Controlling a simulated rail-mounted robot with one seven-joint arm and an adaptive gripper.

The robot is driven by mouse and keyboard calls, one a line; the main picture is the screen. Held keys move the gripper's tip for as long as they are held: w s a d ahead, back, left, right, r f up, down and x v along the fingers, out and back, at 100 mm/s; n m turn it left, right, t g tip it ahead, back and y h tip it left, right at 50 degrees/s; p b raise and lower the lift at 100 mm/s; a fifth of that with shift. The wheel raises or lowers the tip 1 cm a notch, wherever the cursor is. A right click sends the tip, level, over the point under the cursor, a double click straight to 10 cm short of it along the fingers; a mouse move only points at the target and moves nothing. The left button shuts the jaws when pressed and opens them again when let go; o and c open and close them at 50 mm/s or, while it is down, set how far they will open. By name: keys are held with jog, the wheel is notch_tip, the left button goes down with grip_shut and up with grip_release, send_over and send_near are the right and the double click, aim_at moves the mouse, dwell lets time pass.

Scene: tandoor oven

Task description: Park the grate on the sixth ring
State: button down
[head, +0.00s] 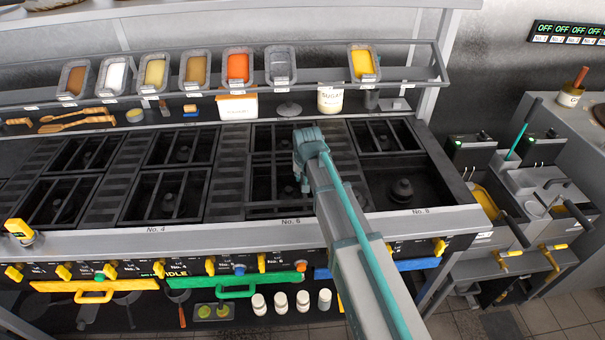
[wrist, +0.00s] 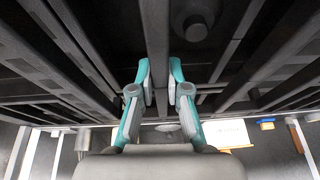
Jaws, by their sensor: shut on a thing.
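My gripper (head: 304,188) is over the hob cell behind the No. 6 label. In the wrist view my gripper (wrist: 161,92) is shut on a dark bar of a grate (wrist: 157,40). The black grate (head: 276,182) shows in the head view over the sixth ring (head: 289,191), whose burner is partly visible through the bars. My arm hides the grate's right side. I cannot tell whether the grate rests flat or hangs slightly above the ring.
The No. 8 cell has a bare burner (head: 402,191) without a grate. Grates cover the other visible cells. A shelf with food tubs (head: 238,67) and a sugar jar (head: 330,99) runs behind the hob. Fryers (head: 490,200) stand at right.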

jog(key=shift+f+b, duration=0.35)
jog(key=shift+f, duration=0.15)
jog(key=c, duration=1.2)
grip_release()
jog(key=shift+o, duration=0.2)
jog(key=shift+r+p, duration=0.4)
jog(key=shift+r, duration=0.2)
jog(key=b+v, duration=0.3)
jog(key=v, duration=0.9)
jog(key=shift+s, duration=0.1)
